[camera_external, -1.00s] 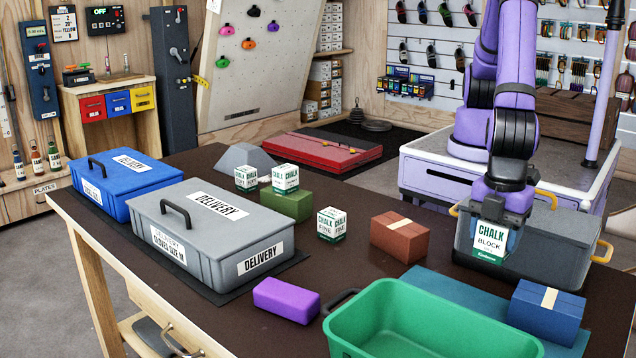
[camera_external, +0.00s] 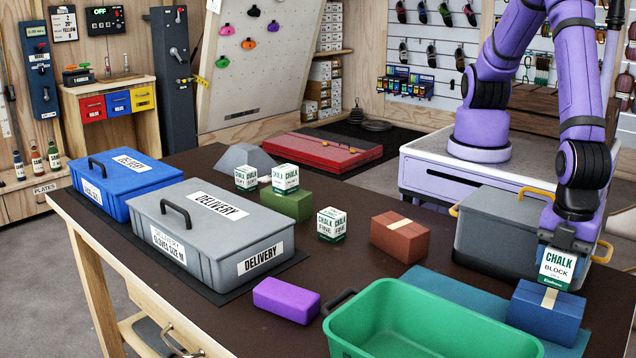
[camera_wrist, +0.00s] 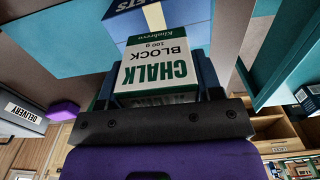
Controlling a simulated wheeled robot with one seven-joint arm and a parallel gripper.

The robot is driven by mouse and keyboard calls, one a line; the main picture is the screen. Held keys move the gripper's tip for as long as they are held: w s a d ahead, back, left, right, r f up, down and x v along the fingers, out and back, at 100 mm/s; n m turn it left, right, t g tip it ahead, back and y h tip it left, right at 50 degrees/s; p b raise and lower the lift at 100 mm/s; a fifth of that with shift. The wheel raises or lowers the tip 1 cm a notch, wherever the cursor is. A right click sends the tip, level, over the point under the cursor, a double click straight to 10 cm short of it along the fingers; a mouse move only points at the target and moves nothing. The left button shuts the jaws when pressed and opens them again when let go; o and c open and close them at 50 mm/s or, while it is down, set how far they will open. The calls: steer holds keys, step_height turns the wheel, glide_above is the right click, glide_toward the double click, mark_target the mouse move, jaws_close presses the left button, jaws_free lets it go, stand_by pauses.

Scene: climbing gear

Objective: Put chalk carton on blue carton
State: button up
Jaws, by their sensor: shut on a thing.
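The chalk carton (camera_external: 557,268) is white and green with "CHALK BLOCK" on its face. My gripper (camera_external: 569,240) is shut on it and holds it upright at the right of the table. The carton also shows between the fingers in the wrist view (camera_wrist: 155,65). The blue carton (camera_external: 545,313) with a pale band lies on the table right below the held carton. It also shows beyond the chalk carton in the wrist view (camera_wrist: 180,27). The chalk carton's bottom edge is at or just over the blue carton's top; I cannot tell whether they touch.
A green bin (camera_external: 420,325) stands at the front, and a grey bin with yellow handles (camera_external: 505,235) behind the blue carton. A teal mat (camera_external: 450,290) lies between. A brown carton (camera_external: 399,236), smaller chalk boxes (camera_external: 331,224) and a purple block (camera_external: 286,300) stand further left.

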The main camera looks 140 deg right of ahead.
mark_target(556, 277)
steer(key=shift+f, duration=1.75)
steer(key=shift+f, duration=0.15)
steer(key=o, duration=1)
step_height(556, 277, up, 12)
steer(key=shift+r, duration=0.15)
steer(key=shift+r, duration=0.1)
